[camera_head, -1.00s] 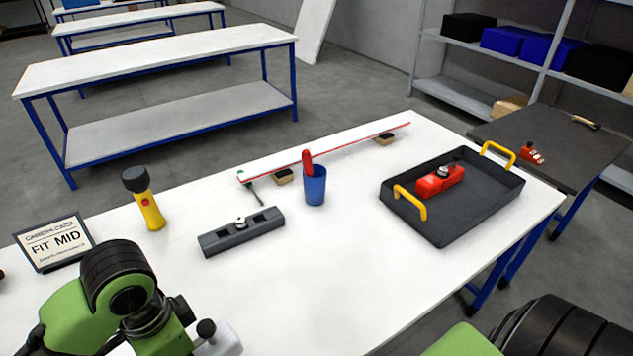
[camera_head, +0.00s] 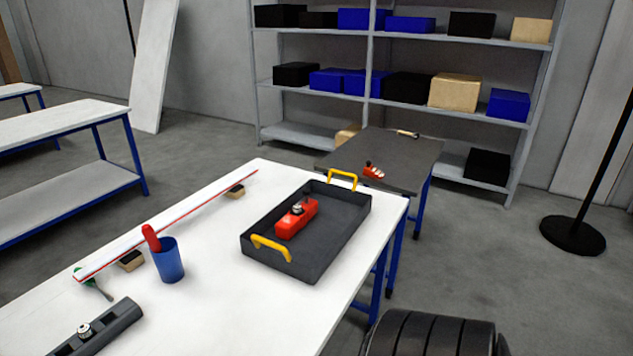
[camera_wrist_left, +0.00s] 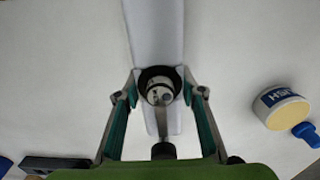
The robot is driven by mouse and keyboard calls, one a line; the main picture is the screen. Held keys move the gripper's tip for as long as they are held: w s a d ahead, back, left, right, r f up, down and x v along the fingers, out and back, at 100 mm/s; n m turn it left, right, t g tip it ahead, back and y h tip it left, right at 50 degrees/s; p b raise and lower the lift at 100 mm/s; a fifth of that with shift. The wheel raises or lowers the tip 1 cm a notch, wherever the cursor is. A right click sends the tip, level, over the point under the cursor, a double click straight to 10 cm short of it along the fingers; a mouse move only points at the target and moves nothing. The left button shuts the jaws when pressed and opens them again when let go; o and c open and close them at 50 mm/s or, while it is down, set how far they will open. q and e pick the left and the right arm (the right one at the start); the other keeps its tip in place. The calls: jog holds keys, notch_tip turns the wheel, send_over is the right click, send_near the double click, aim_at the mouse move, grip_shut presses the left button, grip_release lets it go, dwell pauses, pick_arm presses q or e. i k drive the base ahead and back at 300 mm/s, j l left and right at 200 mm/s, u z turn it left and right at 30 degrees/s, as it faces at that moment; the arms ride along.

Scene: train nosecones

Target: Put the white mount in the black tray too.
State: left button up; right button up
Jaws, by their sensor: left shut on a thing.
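In the left wrist view the white mount (camera_wrist_left: 154,35) is a long white bar with a round metal fitting in a dark ring and a black knob at its lower end. My left gripper (camera_wrist_left: 160,92) is shut on it, one finger on each side around the fitting. The black tray (camera_head: 338,250) with yellow handles stands on the white table in the head view. A red mount (camera_head: 294,222) lies in its left part; the tray's right part is bare. My left gripper and the white mount are outside the head view. My right gripper is not seen.
A blue cup (camera_head: 168,262) with a red item and a grey mount (camera_head: 105,328) stand left of the tray. A dark side table (camera_head: 395,155) holds another red piece (camera_head: 373,171). A white tub (camera_wrist_left: 282,106) shows in the wrist view.

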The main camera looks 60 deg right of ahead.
aim_at(327, 235)
jog(key=k+l, duration=0.1)
jog(key=l, duration=1.15)
jog(key=k+l, duration=0.15)
jog(key=l, duration=0.45)
jog(key=k+l, duration=0.1)
jog(key=l, duration=0.55)
jog(key=k+l, duration=0.1)
jog(key=l, duration=1.15)
jog(key=k, duration=0.05)
